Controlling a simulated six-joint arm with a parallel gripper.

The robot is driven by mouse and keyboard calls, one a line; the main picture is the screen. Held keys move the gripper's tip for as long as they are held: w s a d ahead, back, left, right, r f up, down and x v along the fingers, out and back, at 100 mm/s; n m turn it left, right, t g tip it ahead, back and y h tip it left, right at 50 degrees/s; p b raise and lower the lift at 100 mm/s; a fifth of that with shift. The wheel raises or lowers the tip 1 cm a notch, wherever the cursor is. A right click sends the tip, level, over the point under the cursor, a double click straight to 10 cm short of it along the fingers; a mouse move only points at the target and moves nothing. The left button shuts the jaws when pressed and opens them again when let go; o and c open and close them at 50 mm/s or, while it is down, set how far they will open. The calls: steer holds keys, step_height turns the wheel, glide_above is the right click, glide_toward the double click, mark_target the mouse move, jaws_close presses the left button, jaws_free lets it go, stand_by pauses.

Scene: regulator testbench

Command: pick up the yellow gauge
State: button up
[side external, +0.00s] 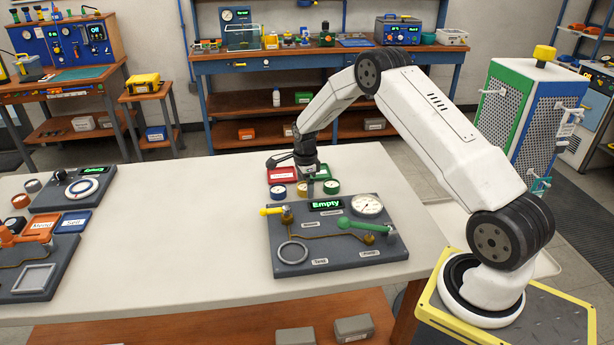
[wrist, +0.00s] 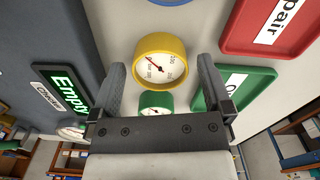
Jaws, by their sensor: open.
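The yellow gauge (wrist: 161,57) has a round white dial and lies between my gripper's two fingers in the wrist view. In the side view the yellow gauge (side external: 302,189) sits on the white table in a row, between a blue gauge (side external: 278,191) and a green gauge (side external: 331,187). My gripper (wrist: 161,68) is open, with one finger on each side of the yellow gauge. I cannot tell whether either finger touches it. In the side view my gripper (side external: 309,178) is low over the row, partly hiding its surroundings.
The green gauge (wrist: 154,103) is close beside the yellow one. A red tray (wrist: 240,38) labelled Repair and a green tray (wrist: 233,78) lie to the right. The dark test panel (side external: 340,262) with an "Empty" display is in front. The table's left-middle (side external: 180,230) is clear.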

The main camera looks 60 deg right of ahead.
stand_by(0.4)
steer(key=c, duration=1.3)
steer(key=shift+o, duration=0.2)
steer(key=shift+r, duration=0.1)
steer(key=shift+w+r, duration=0.1)
steer(key=shift+r, duration=0.7)
steer(key=s+a+r, duration=0.2)
steer(key=s+r, duration=0.3)
steer(key=s, duration=0.1)
steer(key=s+a+r, duration=0.2)
steer(key=s+r, duration=0.4)
steer(key=s, duration=0.1)
steer(key=shift+s+a, duration=0.15)
steer(key=shift+a, duration=0.15)
steer(key=shift+r, duration=0.1)
